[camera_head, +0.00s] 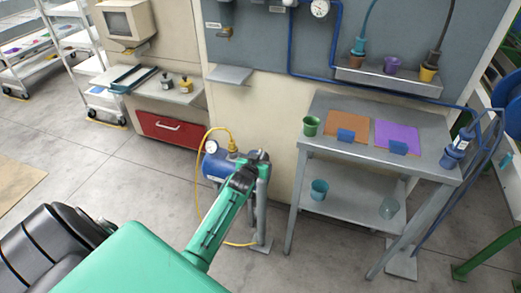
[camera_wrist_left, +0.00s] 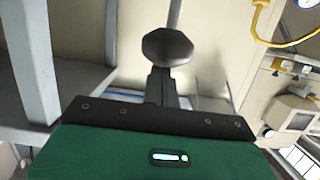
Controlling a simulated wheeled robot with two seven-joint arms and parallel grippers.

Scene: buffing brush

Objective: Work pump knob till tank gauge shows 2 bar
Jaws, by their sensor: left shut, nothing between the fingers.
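The blue tank (camera_head: 214,166) stands on the floor by the wall, with a small round gauge (camera_head: 211,147) on top. The gauge is too small to read; part of a gauge face (camera_wrist_left: 261,2) shows at the top edge in the left wrist view. The pump (camera_head: 262,205) is a grey upright post right of the tank. Its dark knob (camera_wrist_left: 167,47) shows just beyond my left fingertips in the left wrist view. My left gripper (camera_wrist_left: 162,72) is shut and empty, close to the knob; I cannot tell whether they touch. My right gripper is not in view.
A yellow hose (camera_head: 198,190) loops beside the tank to the floor. A metal table (camera_head: 325,160) with cups and coloured mats stands to the right. A red drawer (camera_head: 170,130) is at the left. Open floor (camera_head: 110,180) lies left of the tank.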

